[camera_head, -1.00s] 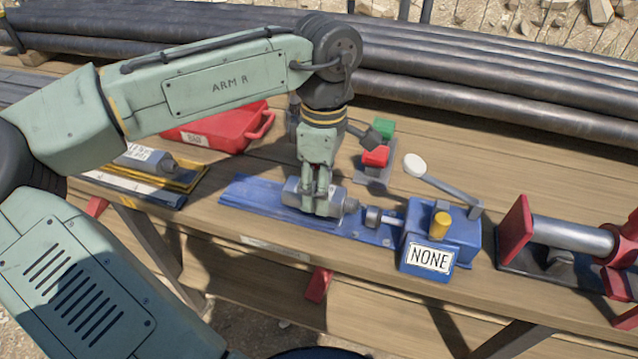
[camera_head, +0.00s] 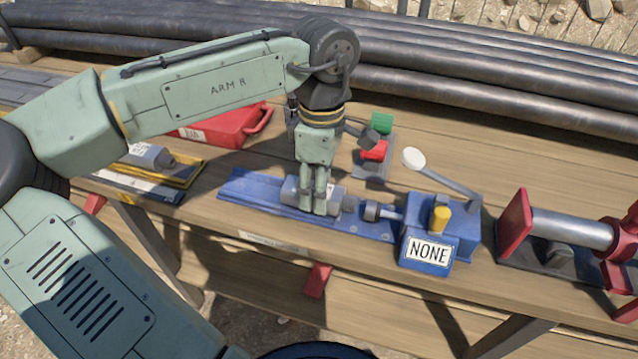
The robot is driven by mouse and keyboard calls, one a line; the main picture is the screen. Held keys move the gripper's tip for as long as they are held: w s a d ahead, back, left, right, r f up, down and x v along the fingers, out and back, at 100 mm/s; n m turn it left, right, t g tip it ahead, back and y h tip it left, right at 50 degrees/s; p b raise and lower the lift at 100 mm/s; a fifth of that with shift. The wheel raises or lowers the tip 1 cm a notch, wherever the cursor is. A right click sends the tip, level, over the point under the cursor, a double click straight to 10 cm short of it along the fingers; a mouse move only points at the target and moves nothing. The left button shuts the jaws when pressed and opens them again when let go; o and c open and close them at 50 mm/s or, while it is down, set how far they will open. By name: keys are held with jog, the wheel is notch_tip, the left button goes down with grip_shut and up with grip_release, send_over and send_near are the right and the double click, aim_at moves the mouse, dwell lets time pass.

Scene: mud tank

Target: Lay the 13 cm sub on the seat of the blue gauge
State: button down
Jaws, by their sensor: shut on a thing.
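The blue gauge (camera_head: 428,242) sits on the bench with a long blue seat (camera_head: 245,187) running to the left. Its sign reads NONE, and a yellow knob and a white-tipped lever stand on it. My gripper (camera_head: 318,205) points down over the seat, shut on a grey metal sub (camera_head: 291,192). The sub lies lengthwise along the seat, at or very close to its surface; I cannot tell if it touches. Its narrow end faces the gauge's plunger (camera_head: 374,211), with a small gap. My fingers hide the sub's middle. No size marking on it is readable.
A second grey sub (camera_head: 148,156) lies on a yellow-edged tray (camera_head: 185,175) at the left. A red bin (camera_head: 225,130) stands behind. A small stand with red and green blocks (camera_head: 376,150) is behind the gauge. A red vise-like device (camera_head: 515,230) is at the right. Long pipes line the back.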

jog(key=c, duration=0.8)
grip_release()
jog(key=shift+o, duration=0.6)
jog(key=shift+o, duration=1.1)
notch_tip(320, 180, up, 7)
jog(key=p, duration=0.6)
jog(key=shift+r+p, duration=0.1)
jog(key=shift+p, duration=0.3)
